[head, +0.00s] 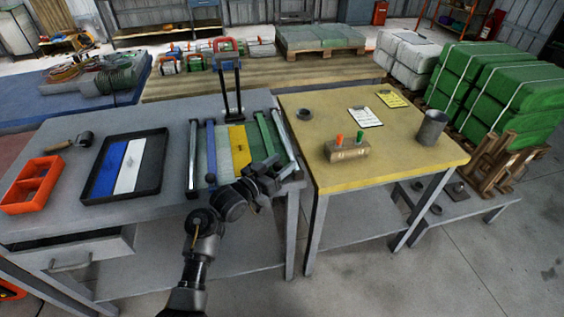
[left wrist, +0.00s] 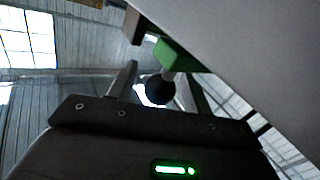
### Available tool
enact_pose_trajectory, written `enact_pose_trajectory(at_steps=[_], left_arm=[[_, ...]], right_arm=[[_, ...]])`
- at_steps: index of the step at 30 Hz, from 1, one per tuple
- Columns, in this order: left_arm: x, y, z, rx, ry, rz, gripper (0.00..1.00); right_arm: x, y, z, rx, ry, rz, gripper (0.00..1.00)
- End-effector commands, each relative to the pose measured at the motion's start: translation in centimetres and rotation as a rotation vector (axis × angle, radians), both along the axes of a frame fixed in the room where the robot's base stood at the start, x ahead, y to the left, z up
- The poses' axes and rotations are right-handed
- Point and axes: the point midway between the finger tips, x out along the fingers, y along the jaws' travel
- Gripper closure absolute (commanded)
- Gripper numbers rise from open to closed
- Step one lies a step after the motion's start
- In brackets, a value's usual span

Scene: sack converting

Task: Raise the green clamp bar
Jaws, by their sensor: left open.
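The green clamp bar (head: 264,133) lies along the right part of the strip rig on the grey table, running away from me. Its near end is hidden behind my left gripper (head: 272,166). In the left wrist view the green end of the bar (left wrist: 178,54) shows with a dark round knob (left wrist: 159,89) below it. The knob appears between the two open fingers; I cannot tell whether they touch it. A blue clamp bar (head: 210,140) lies at the rig's left side, with a dark knob at its near end. My right gripper is not in view.
A black tray (head: 90,201) with blue and white strips and an orange bin (head: 30,185) stand left of the rig. The yellow table (head: 390,160) is on the right.

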Motion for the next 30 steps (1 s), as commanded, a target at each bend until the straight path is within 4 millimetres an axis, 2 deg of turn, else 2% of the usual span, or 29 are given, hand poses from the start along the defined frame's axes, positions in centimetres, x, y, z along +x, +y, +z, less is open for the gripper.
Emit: enact_pose_trajectory(at_steps=[11,23,30], left_arm=[[0.50,-0.44,0.02,0.000,0.000,0.000,0.50],[0.47,-0.40,-0.02,-0.001,0.001,0.000,1.00],[0.50,-0.39,0.33,-0.001,0.005,0.000,1.00]], right_arm=[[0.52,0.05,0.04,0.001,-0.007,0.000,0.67],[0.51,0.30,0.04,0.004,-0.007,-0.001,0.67],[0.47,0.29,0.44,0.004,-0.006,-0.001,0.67]])
